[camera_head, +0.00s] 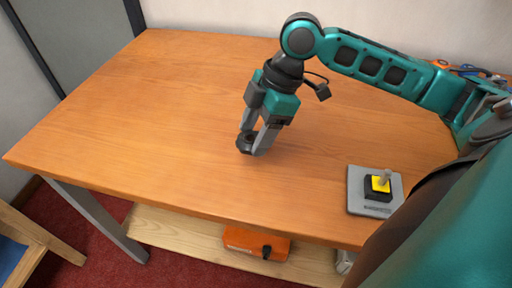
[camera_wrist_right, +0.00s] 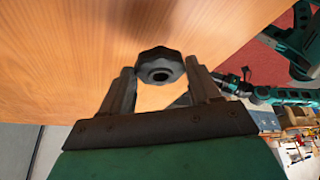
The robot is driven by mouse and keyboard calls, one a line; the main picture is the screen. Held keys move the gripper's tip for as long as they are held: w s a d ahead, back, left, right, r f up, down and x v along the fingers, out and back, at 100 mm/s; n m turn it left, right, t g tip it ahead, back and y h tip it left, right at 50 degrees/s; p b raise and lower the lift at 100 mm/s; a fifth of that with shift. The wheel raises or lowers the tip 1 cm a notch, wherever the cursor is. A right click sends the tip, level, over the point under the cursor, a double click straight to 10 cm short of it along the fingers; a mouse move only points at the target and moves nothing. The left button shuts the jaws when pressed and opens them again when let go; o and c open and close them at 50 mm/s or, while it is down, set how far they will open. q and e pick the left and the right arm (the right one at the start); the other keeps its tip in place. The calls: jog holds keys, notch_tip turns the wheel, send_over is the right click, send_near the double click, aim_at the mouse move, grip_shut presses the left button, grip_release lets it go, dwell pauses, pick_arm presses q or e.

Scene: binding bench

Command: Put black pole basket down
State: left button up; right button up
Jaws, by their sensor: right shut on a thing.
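The black pole basket (camera_head: 245,144) is a small dark round piece with a lobed rim and a hole in its middle. My right gripper (camera_head: 254,147) is shut on it, pointing down over the middle of the wooden bench. In the right wrist view the basket (camera_wrist_right: 160,65) sits between the tips of my right gripper's two fingers (camera_wrist_right: 162,74), its open hole facing the camera. I cannot tell whether the basket touches the bench top.
The orange-brown bench top (camera_head: 150,110) is bare around the gripper and to the left. A grey plate (camera_head: 355,190) with a black and yellow block and a short upright peg lies near the front right. An orange case (camera_head: 256,243) sits on the lower shelf (camera_head: 180,226).

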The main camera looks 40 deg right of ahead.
jog(key=shift+f, duration=0.65)
notch_tip(320, 180, down, 3)
jog(key=shift+r+b, duration=0.15)
jog(key=shift+b, duration=0.4)
jog(key=shift+f, duration=0.3)
pick_arm(q)
jog(key=shift+w+d+r, duration=0.1)
jog(key=shift+w, duration=0.25)
pick_arm(e)
jog(key=shift+f, duration=0.1)
jog(key=o, duration=1)
pick_arm(q)
jog(key=shift+s+f, duration=0.1)
jog(key=shift+f, duration=0.15)
